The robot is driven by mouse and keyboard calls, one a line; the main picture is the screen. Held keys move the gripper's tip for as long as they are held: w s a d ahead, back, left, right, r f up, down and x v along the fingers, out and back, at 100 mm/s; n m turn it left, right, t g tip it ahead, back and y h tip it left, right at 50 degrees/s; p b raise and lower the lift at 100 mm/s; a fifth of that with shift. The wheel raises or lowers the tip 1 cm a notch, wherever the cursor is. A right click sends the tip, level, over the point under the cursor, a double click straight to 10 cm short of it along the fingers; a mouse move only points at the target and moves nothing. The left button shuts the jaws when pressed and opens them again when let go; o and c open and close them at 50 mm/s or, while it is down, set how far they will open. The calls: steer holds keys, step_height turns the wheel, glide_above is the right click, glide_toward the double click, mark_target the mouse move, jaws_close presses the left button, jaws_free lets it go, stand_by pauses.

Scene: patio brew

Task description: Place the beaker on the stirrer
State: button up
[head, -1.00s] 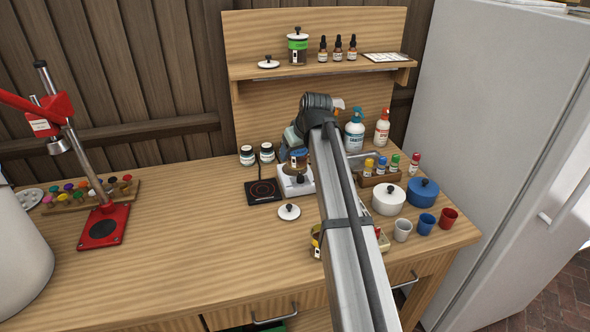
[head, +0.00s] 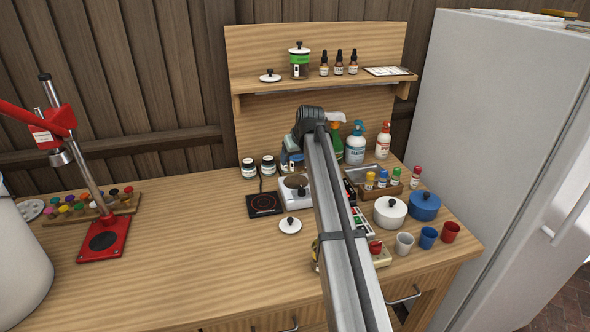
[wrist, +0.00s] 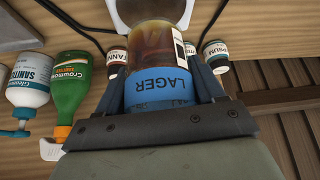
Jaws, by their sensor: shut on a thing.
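The beaker (wrist: 162,62) holds amber-brown liquid and has a blue LAGER label, which appears upside down in the wrist view. My gripper (wrist: 162,88) is shut on it, with a finger on each side around the label. Whether the beaker touches the stirrer cannot be told.
A white lid (head: 290,225) lies in front. A green bottle (wrist: 72,85) and a sanitizer bottle (wrist: 30,82) stand nearby. The left-centre bench (head: 180,250) is clear.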

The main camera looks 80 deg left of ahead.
mark_target(300, 156)
steer(key=shift+f, duration=2.3)
steer(key=shift+f, duration=0.15)
steer(key=o, duration=1.2)
steer(key=v, duration=1.2)
